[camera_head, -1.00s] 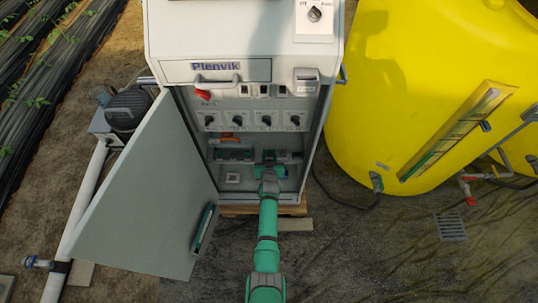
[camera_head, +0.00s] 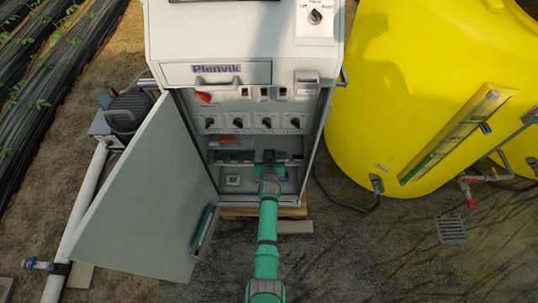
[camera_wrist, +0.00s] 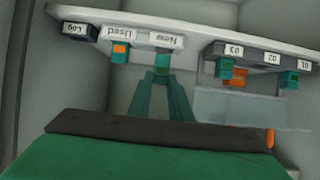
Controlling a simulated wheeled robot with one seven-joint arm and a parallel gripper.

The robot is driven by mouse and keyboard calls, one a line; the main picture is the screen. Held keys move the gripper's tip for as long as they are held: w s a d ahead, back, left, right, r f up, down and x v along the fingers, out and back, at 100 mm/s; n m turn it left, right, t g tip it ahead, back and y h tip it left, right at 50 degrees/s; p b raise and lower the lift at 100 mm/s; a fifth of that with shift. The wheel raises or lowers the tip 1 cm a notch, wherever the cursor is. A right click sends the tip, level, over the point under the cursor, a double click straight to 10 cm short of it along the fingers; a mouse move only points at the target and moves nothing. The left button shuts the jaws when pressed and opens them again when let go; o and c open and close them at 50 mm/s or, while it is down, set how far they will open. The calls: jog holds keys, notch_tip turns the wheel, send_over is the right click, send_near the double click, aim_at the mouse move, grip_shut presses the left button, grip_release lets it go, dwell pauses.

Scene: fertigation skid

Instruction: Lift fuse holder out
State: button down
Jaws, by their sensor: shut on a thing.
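My gripper (camera_head: 269,160) reaches into the lower part of the open cabinet. In the wrist view its two green fingers (camera_wrist: 163,76) are closed together on a small teal fuse holder (camera_wrist: 162,60), just by the label "New". Its lower part is hidden between the fingers. Another teal holder with an orange face (camera_wrist: 120,50) sits at the label "Used". More teal holders sit at "03" (camera_wrist: 224,69) and "01" (camera_wrist: 290,78). An orange piece (camera_wrist: 237,77) shows near "02", partly behind a clear cover (camera_wrist: 250,108).
The grey cabinet door (camera_head: 150,190) stands open at the left. Cabinet side walls are close on both sides of the arm. A row of dark knobs (camera_head: 238,122) is above the gripper. A dark box labelled "Log" (camera_wrist: 79,31) is at one end of the rail.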

jog(key=s, duration=0.7)
dwell(0.6)
jog(key=shift+w, duration=0.1)
